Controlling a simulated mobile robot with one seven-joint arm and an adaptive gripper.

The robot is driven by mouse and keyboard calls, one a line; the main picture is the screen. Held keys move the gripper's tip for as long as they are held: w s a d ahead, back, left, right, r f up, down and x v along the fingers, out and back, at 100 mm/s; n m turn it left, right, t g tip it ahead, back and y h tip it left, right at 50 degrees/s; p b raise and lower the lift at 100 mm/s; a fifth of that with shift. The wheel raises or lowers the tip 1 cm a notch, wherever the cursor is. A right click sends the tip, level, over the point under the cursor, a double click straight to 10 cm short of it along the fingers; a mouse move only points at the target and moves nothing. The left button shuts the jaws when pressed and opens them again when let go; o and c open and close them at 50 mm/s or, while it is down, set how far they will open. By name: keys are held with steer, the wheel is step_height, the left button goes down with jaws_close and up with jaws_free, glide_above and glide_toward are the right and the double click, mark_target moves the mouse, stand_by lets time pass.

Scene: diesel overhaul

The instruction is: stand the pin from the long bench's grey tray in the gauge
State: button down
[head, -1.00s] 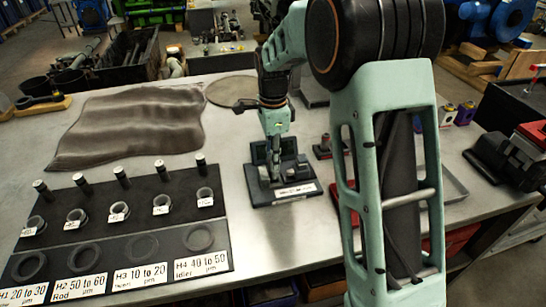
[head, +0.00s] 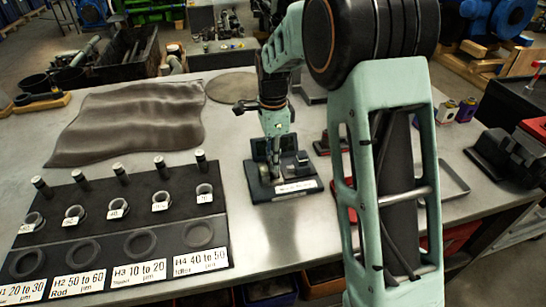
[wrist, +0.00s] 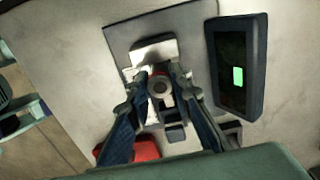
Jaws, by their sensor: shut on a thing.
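The gauge (head: 312,188) stands on the long bench, with a dark base, a white label and an upright display at its back. In the wrist view its display (wrist: 238,65) shows a green patch. My gripper (head: 275,170) points down over the gauge's left part. In the wrist view its fingers (wrist: 161,92) are shut on the pin (wrist: 160,86), seen end-on as a round shape with a dark centre. The pin's lower end is hidden, so I cannot tell whether it touches the gauge. The grey tray (head: 462,191) shows partly behind my arm.
A black board (head: 150,185) with several standing silver-topped pins, rings and labelled round recesses lies on the left. A dark wavy mat (head: 130,120) lies behind it. A black and red device (head: 510,155) sits at right. Bare bench shows in front of the gauge.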

steer(key=shift+f, duration=0.1)
steer(key=c, duration=1.7)
jaws_free()
steer(key=shift+o, duration=0.6)
steer(key=o, duration=0.3)
steer(key=shift+o, duration=0.2)
steer(key=shift+r+p, duration=2.95)
steer(key=shift+r, duration=1.05)
